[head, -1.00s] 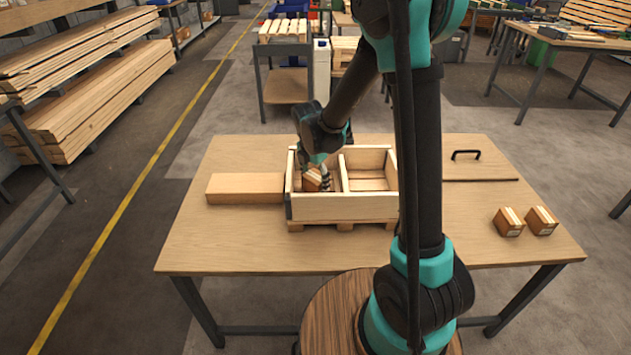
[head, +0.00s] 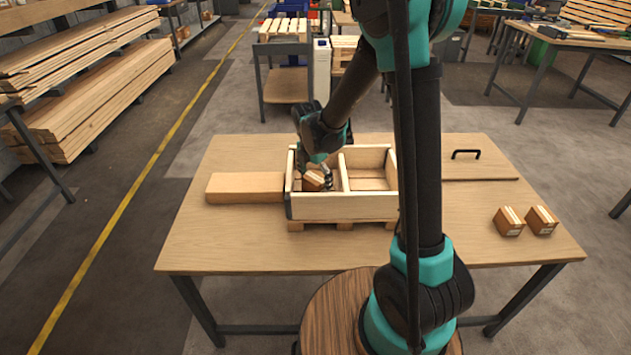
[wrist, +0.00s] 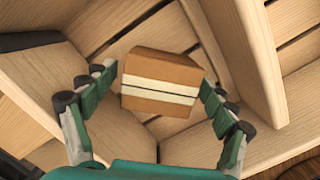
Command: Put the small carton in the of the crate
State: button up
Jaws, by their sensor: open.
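The wooden crate (head: 343,207) stands on the table, with a divider making a left and a right compartment. A small brown carton (head: 313,181) with pale stripes is in the left compartment; it also shows in the wrist view (wrist: 160,82), over the slatted floor. My gripper (head: 316,176) reaches down into that compartment. In the wrist view my open gripper (wrist: 157,84) has one finger on each side of the carton, very close to it. Whether a finger touches it, I cannot tell. The right compartment is empty.
A long wooden block (head: 245,188) lies against the crate's left side. Two similar cartons, one left (head: 508,222) and one right (head: 542,220), sit at the table's right. A black handle (head: 466,153) is at the back right. The table front (head: 250,248) is clear.

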aim_at(313, 179)
notch_tip(313, 179, up, 12)
jog(key=s+a, duration=0.1)
dwell(0.4)
